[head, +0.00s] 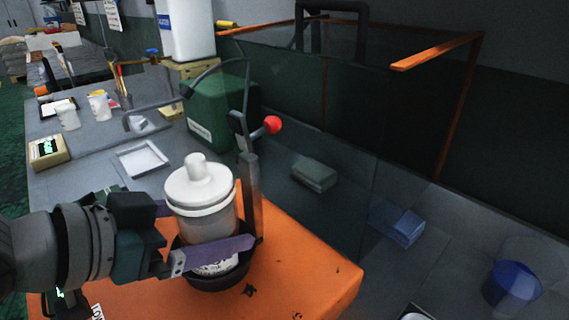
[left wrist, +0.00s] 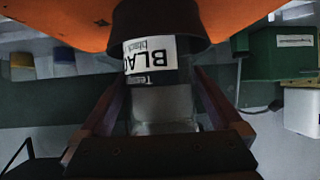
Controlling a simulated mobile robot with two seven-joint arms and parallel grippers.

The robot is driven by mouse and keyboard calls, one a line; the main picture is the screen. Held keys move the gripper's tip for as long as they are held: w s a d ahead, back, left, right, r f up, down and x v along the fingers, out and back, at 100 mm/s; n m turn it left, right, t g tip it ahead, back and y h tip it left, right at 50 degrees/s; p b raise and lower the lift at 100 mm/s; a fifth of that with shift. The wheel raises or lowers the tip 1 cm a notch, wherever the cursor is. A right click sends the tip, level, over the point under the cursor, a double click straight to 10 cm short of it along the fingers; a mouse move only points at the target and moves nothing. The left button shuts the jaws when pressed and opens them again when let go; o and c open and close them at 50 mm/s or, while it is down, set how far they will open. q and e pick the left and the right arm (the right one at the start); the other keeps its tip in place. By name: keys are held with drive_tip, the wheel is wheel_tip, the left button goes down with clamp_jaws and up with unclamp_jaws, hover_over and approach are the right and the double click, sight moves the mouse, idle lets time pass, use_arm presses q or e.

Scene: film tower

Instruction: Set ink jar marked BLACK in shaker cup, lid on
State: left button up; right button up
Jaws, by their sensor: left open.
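The ink jar (head: 222,225) is clear, with a white knobbed lid (head: 202,190) on it. It stands upright in the black shaker cup (head: 208,282) on the orange shaker (head: 310,275). In the left wrist view the jar's label (left wrist: 150,55) reads BLACK, partly cut off by the cup rim (left wrist: 158,22). My left gripper (head: 228,245) is open, with one finger across the jar's near side. The left wrist view shows its fingers (left wrist: 162,95) on both sides of the jar. Contact is unclear. My right gripper is not in view.
A metal post with a red knob (head: 272,124) rises right behind the cup. An orange-edged transparent enclosure (head: 440,52) is at the back right. A blue cup (head: 512,285) shows at right.

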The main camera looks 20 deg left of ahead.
use_arm(q)
drive_tip(key=p+v, duration=0.2)
drive_tip(key=v, duration=1)
drive_tip(key=d+f+g+y, duration=0.1)
drive_tip(key=s+d+f+g, duration=0.1)
drive_tip(key=f, duration=0.1)
drive_tip(key=s+d+f+n+g+y, duration=0.1)
drive_tip(key=f+g, duration=0.1)
drive_tip(key=shift+s+y, duration=0.1)
drive_tip(key=shift+y, duration=0.2)
drive_tip(key=s+d+g, duration=0.2)
drive_tip(key=s+g, duration=0.1)
drive_tip(key=shift+d+f+y, duration=0.15)
drive_tip(key=shift+d+y, duration=0.25)
drive_tip(key=shift+s+d+g, duration=0.2)
drive_tip(key=shift+s+g, duration=0.2)
drive_tip(key=shift+g, duration=0.1)
